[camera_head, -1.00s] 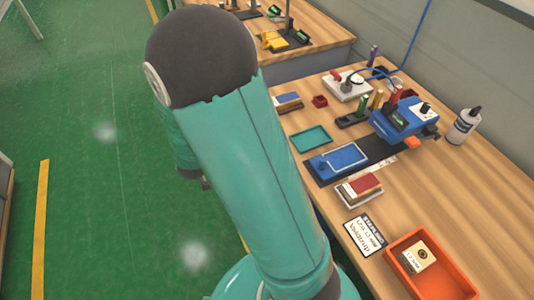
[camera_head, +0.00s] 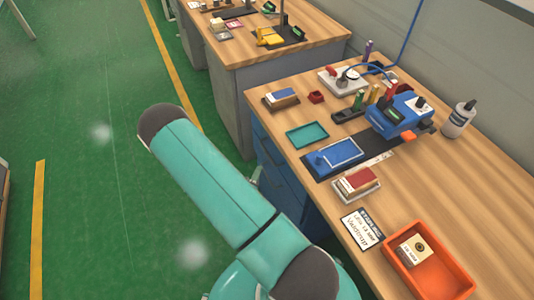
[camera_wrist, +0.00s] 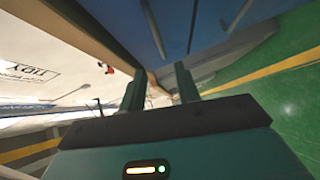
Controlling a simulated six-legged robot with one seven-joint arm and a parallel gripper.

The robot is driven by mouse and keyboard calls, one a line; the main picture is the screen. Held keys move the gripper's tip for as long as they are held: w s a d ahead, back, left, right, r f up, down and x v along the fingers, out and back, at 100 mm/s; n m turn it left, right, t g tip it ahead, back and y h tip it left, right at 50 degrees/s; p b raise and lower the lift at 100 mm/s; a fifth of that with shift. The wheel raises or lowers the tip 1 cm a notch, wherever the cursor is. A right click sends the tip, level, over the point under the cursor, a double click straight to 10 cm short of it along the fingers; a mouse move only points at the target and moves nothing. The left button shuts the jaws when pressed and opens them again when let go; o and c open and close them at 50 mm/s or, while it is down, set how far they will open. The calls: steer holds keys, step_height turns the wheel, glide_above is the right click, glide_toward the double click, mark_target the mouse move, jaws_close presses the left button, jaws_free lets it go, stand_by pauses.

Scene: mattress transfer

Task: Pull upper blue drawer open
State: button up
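The blue drawers (camera_head: 286,205) are set in the side of the nearest workbench, partly hidden behind my teal arm in the head view. Their blue fronts (camera_wrist: 200,22) fill the upper middle of the wrist view, seen at a steep tilt. The visible fronts look closed, but I cannot tell which is the upper one. My gripper (camera_wrist: 160,85) is open, its two dark fingers apart with nothing visible between them. It is close to the drawer fronts and the bench edge. I cannot tell whether a finger touches a handle.
The wooden benchtop (camera_head: 440,190) holds an orange bin (camera_head: 440,282), a blue tray (camera_head: 335,157), a blue device (camera_head: 400,117) and a bottle (camera_head: 460,120). A second bench (camera_head: 285,45) stands beyond a gap. The green floor (camera_head: 85,120) left of my arm is clear.

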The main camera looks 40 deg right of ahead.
mark_target(267, 152)
steer(key=x, duration=1.2)
steer(key=shift+w+d+f, duration=0.15)
steer(key=shift+w+d, duration=0.05)
steer(key=shift+d, duration=0.05)
jaws_close()
